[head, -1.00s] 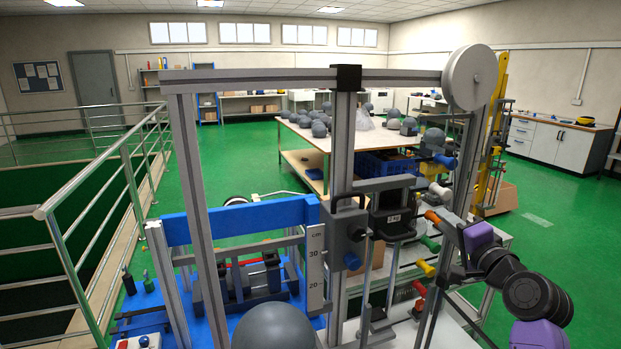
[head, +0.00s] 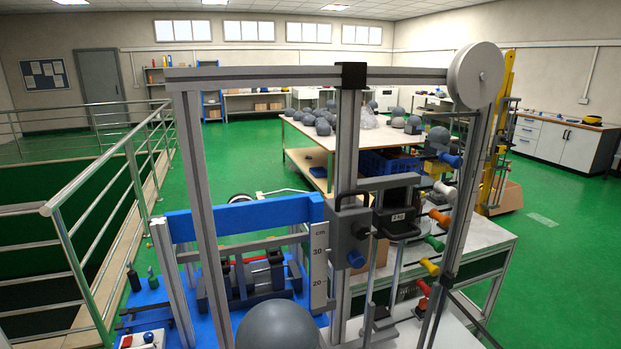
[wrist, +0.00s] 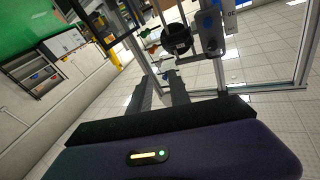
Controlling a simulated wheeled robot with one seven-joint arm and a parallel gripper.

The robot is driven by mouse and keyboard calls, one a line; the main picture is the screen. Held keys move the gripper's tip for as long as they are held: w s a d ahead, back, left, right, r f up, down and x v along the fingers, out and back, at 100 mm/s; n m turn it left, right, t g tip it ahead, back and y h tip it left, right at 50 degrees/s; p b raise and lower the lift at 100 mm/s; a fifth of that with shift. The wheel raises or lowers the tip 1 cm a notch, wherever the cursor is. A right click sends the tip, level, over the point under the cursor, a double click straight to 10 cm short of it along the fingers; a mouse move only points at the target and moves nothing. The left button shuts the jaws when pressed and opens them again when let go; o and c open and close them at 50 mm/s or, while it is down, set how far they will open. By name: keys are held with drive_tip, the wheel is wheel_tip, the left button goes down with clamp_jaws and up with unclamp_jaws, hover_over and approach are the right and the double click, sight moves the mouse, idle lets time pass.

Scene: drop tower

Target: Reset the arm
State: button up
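My gripper (wrist: 163,82) shows in the wrist view as two dark fingers beyond my purple wrist housing. The fingers stand a little apart with nothing visible between them, so it looks open and empty. Neither my arm nor my gripper is in the head view now. The wrist view looks at a tilt toward an aluminium frame and a dark round part (wrist: 176,40), which appear beyond the fingertips.
The drop tower (head: 348,130) stands close in front, with a pulley wheel (head: 476,75), a dark labelled block (head: 398,216) and a grey dome (head: 277,326). Coloured handles (head: 439,218) line its right side. A railing (head: 60,225) is left; green floor lies open at right.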

drive_tip(key=s+a+f+n+g, duration=0.1)
drive_tip(key=s+a, duration=0.1)
drive_tip(key=s, duration=0.6)
drive_tip(key=s+a+f+n+g+y, duration=0.1)
drive_tip(key=s+a, duration=0.1)
drive_tip(key=s, duration=0.6)
drive_tip(key=s+a+f+n+g+y, duration=0.1)
drive_tip(key=s+a+g, duration=0.1)
drive_tip(key=s, duration=0.7)
drive_tip(key=shift+a+f+n, duration=0.3)
drive_tip(key=shift+a+f, duration=0.1)
drive_tip(key=shift+s+a, duration=0.1)
